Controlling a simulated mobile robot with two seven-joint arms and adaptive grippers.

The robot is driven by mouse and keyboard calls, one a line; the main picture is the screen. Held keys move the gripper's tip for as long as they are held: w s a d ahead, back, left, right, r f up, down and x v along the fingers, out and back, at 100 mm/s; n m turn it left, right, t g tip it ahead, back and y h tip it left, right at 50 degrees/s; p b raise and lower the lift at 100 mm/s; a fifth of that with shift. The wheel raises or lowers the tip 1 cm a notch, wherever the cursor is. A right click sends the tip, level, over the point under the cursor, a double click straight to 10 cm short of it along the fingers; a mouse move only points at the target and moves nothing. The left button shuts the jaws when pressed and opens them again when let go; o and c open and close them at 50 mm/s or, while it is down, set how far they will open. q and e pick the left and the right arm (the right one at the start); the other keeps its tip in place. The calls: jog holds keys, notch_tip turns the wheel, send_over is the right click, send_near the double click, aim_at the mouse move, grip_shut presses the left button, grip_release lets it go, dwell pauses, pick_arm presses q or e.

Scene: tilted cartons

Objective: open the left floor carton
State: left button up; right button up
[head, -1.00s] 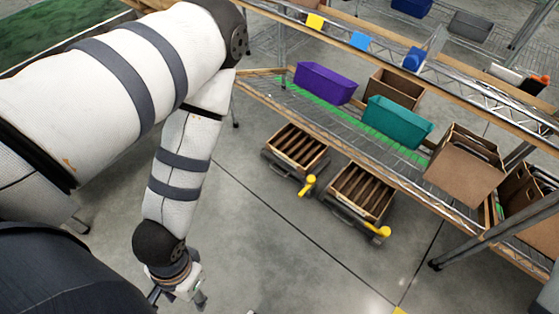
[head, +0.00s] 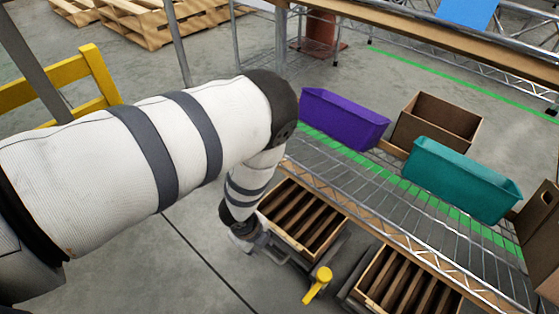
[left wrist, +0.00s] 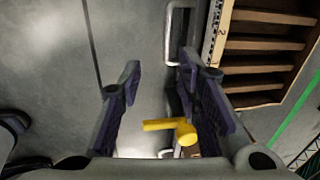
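The left floor carton (head: 303,218) is an open-topped wooden box with dark slats, low on the floor below the shelf. In the left wrist view, part of the carton (left wrist: 262,45) shows at the upper right. A yellow handle (head: 318,285) sticks out at its front right; it also shows in the left wrist view (left wrist: 186,132). My left gripper (left wrist: 160,72) is open, its fingers apart. A grey metal bar (left wrist: 172,38) lies beyond the fingertips. In the head view the gripper is beside the carton's left front corner, partly hidden by its wrist. My right gripper is out of view.
A second slatted floor carton (head: 408,283) stands to the right. Above, a wire shelf (head: 372,205) holds a purple bin (head: 343,120), a teal bin (head: 462,180) and a brown box (head: 436,125). Clear concrete floor (head: 135,265) lies at the left.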

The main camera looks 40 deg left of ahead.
aim_at(269, 255)
pick_arm(q)
jog(key=shift+m, duration=0.3)
jog(key=w+f+b, duration=0.1)
jog(key=f+b, duration=0.1)
jog(key=f, duration=0.1)
jog(key=w+f+b, duration=0.1)
jog(key=f+b, duration=0.1)
jog(key=f, duration=0.2)
jog(key=w+f+b, duration=0.1)
jog(key=f, duration=0.3)
jog(key=shift+b, duration=0.4)
jog(key=shift+w+f, duration=0.2)
jog(key=shift+f, duration=0.25)
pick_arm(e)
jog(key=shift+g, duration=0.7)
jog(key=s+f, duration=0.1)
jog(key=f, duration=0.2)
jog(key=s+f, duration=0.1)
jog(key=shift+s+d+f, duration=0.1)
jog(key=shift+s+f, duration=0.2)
pick_arm(q)
jog(key=shift+c, duration=0.5)
grip_shut()
